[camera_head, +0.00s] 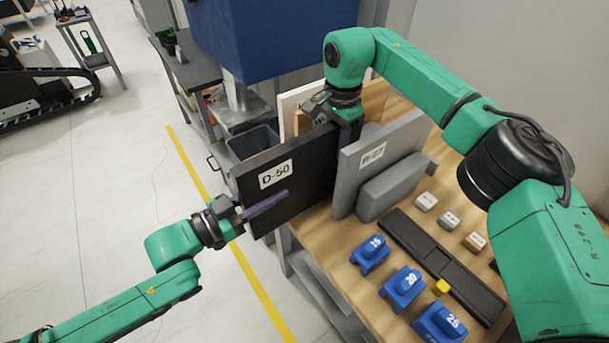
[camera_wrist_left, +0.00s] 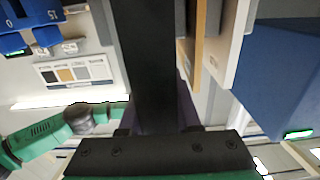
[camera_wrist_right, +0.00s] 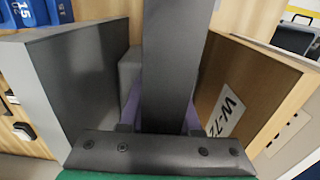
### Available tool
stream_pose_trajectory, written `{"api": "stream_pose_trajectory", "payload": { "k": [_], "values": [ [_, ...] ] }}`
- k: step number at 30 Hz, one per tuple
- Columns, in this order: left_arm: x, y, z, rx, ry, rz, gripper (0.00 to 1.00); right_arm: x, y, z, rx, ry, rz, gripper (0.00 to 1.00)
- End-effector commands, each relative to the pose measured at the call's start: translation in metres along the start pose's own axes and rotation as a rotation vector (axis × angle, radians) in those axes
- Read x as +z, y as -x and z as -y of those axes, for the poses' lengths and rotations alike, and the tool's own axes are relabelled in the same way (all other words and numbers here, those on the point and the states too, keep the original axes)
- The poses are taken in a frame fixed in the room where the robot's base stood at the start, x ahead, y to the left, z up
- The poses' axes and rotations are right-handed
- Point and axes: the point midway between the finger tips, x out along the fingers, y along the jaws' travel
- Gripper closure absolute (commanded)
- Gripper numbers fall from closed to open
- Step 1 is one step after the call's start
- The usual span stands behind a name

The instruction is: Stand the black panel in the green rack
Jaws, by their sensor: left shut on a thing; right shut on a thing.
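The black panel (camera_head: 308,175), labelled D-50, stands upright on edge at the left end of the wooden table, with its near end reaching past the table edge. My left gripper (camera_head: 262,206) is shut on its near left end; the panel also fills the middle of the left wrist view (camera_wrist_left: 155,60). My right gripper (camera_head: 346,132) is shut on its far end from above; the panel shows between the fingers in the right wrist view (camera_wrist_right: 176,60). I cannot make out a green rack in any view, and the panel's lower edge is partly hidden.
A grey panel (camera_head: 390,150) stands close beside the black one on the right. A wooden panel labelled W-72 (camera_wrist_right: 240,90) and a white panel (camera_head: 288,108) stand behind. Blue numbered blocks (camera_head: 402,288) and a black rail (camera_head: 440,262) occupy the table. Floor at left is open.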

Motion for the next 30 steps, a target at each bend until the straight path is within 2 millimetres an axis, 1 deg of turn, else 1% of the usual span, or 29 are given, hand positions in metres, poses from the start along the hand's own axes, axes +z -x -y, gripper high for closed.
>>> {"api": "stream_pose_trajectory", "payload": {
  "k": [5, 10, 14, 18, 21, 24, 30],
  "values": [
    [0.0, 0.0, -0.001, 0.001, -0.002, -0.001, 1.0, -0.001, 0.001, 0.0, -0.003, -0.002, 0.0, 1.0],
    [-0.007, 0.0, -0.001, 0.002, -0.004, -0.005, 1.0, -0.001, 0.006, 0.001, -0.006, -0.002, 0.0, 1.0],
    [-0.021, 0.0, -0.001, 0.002, -0.004, -0.006, 1.0, -0.001, 0.021, 0.001, -0.006, -0.002, 0.0, 1.0],
    [-0.042, 0.0, -0.001, 0.002, -0.004, -0.006, 1.0, -0.001, 0.042, 0.001, -0.007, -0.002, 0.0, 1.0],
    [-0.052, 0.0, -0.001, 0.002, -0.003, -0.005, 1.0, -0.001, 0.052, 0.001, -0.006, -0.002, 0.0, 1.0],
    [-0.055, 0.0, -0.001, 0.002, -0.003, -0.005, 1.0, -0.001, 0.054, 0.001, -0.006, -0.002, 0.0, 1.0],
    [-0.052, 0.0, -0.001, 0.002, -0.002, -0.005, 1.0, -0.001, 0.052, 0.001, -0.006, -0.002, 0.0, 1.0]
  ]
}}
